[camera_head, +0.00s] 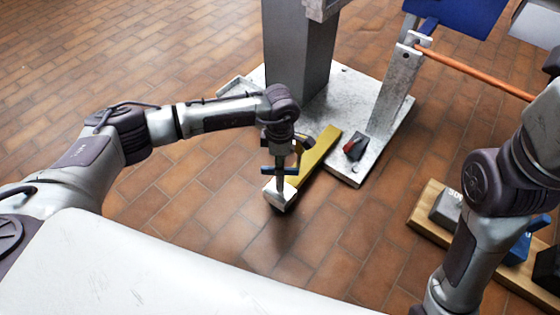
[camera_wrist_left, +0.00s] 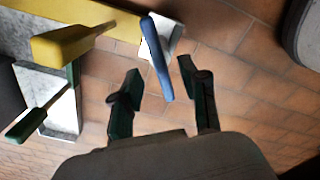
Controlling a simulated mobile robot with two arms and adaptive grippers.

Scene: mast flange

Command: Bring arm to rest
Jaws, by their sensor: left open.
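My left arm (camera_head: 225,113) reaches in from the left, and its gripper (camera_head: 281,160) points down over the outer end of a yellow bar (camera_head: 320,155). In the left wrist view the two fingers (camera_wrist_left: 160,84) are apart. A blue rod-like handle (camera_wrist_left: 156,55) lies between and beyond the fingertips; I see no finger closed on it. A white block (camera_wrist_left: 170,32) sits beyond the handle, and in the head view it shows under the gripper (camera_head: 279,193). My right arm (camera_head: 485,215) stands at the right; its gripper is out of frame.
A grey mast (camera_head: 298,50) stands on a pale base plate (camera_head: 395,135) close beyond the left gripper. A red and black part (camera_head: 355,146) lies on the plate. An orange rod (camera_head: 470,72) spans the upper right. A wooden board (camera_head: 430,192) holds items at right. Left floor is clear.

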